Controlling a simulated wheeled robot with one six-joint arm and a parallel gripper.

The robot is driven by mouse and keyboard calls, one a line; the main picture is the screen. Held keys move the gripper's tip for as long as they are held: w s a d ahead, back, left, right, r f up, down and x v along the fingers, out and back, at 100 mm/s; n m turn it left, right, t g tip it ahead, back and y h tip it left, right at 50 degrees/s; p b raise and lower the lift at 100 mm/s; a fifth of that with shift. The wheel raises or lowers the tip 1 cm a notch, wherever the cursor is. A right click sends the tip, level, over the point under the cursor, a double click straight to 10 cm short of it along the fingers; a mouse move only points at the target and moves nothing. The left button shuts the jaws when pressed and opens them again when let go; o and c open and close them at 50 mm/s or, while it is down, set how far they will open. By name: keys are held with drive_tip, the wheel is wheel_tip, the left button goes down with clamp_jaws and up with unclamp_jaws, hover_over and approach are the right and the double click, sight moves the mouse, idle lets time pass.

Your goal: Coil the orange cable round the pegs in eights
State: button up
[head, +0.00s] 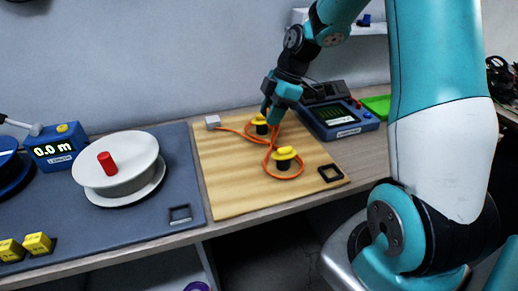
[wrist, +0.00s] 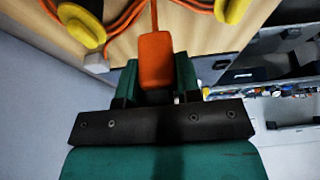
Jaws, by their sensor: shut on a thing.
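The orange cable (head: 286,177) lies on a wooden board (head: 225,180). It runs from a small grey block (head: 213,122) at the board's far left corner and loops around two black pegs with yellow caps, crossing between them. The far peg (head: 259,120) is beside my gripper; the near peg (head: 285,154) is closer to the front edge. My gripper (head: 270,112) is low over the far part of the board. In the wrist view, its green fingers (wrist: 156,72) are shut on the cable's orange end piece (wrist: 155,58). The fingertips are partly hidden in the head view.
A blue meter (head: 340,118) stands right of the board, with a green tray (head: 378,105) beyond. A black square frame (head: 331,173) is at the board's right corner. Left, a grey mat (head: 120,225) holds a white reel (head: 115,165), a blue counter (head: 55,148) and yellow blocks (head: 37,243).

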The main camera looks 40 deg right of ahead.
wheel_tip(320, 180, up, 5)
drive_tip(key=p, duration=0.4)
idle(0.3)
